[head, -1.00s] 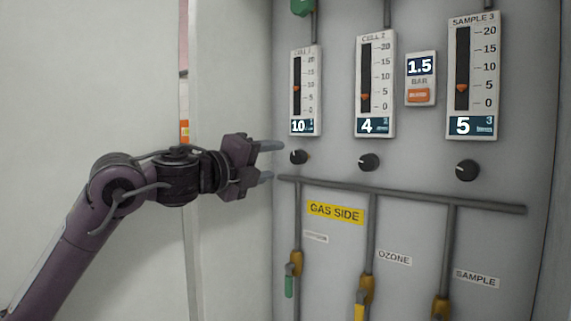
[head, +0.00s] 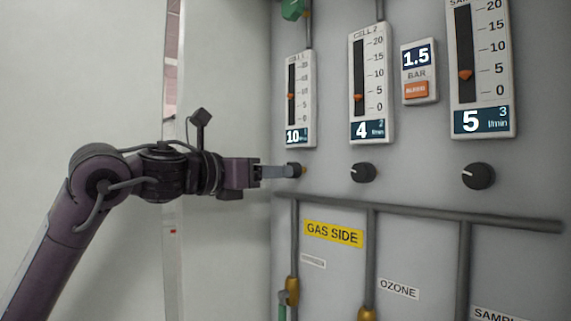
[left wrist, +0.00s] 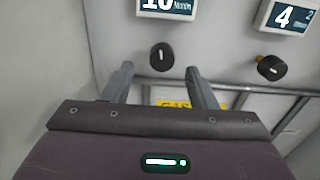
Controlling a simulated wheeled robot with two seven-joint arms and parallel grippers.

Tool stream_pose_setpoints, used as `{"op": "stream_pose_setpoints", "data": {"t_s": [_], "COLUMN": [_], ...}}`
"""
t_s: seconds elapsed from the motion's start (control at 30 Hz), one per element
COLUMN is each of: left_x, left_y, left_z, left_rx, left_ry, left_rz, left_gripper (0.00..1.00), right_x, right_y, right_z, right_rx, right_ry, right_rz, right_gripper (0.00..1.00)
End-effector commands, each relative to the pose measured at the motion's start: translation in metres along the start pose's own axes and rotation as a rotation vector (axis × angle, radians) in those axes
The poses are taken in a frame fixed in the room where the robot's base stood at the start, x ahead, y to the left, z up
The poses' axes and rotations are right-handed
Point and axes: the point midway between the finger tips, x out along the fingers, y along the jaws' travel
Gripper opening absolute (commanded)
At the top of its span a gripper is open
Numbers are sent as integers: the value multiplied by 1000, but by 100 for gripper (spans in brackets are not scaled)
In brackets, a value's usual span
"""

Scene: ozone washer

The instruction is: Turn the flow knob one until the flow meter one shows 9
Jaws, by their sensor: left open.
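Flow meter one (head: 300,98), labelled cell 1, is at the left of the panel and its display reads 10. Flow knob one (head: 294,170) is the black knob below it. My left gripper (head: 280,171) is level with this knob, its fingertips close to it in the head view. In the left wrist view the knob (left wrist: 162,57) shows beyond and between the two open fingers (left wrist: 160,78), with its white mark close to vertical. I cannot tell whether a finger touches it. My right gripper is not in view.
Flow meter two (head: 371,85) reads 4, with its knob (head: 363,173) below. A third meter (head: 481,70) reads 5, above its knob (head: 479,176). A grey horizontal pipe (head: 420,211) runs below the knobs, over the yellow gas side label (head: 334,234).

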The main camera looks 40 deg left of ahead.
Motion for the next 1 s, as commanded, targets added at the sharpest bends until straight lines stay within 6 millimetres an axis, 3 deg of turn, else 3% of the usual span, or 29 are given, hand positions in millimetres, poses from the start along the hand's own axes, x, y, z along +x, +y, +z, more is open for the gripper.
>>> {"op": "stream_pose_setpoints", "data": {"t_s": [0.03, 0.23, 0.4, 0.6, 0.93, 1.0], "left_x": [9, 33, 39, 39, 39, 39], "left_y": [-1, -1, 0, 0, 0, 0], "left_z": [5, 2, 0, 0, 0, -1], "left_rx": [-4, -4, -2, -2, -2, -6], "left_ry": [3, 1, -1, -1, 0, 0], "left_rz": [-4, -2, 0, 0, 0, 0], "left_gripper": [52, 52, 52, 51, 8, 7], "right_x": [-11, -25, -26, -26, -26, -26], "right_y": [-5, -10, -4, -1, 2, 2], "right_z": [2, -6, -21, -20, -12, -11], "right_rx": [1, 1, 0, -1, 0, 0], "right_ry": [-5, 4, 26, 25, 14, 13], "right_rz": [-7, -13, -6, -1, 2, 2], "right_gripper": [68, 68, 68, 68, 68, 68]}}
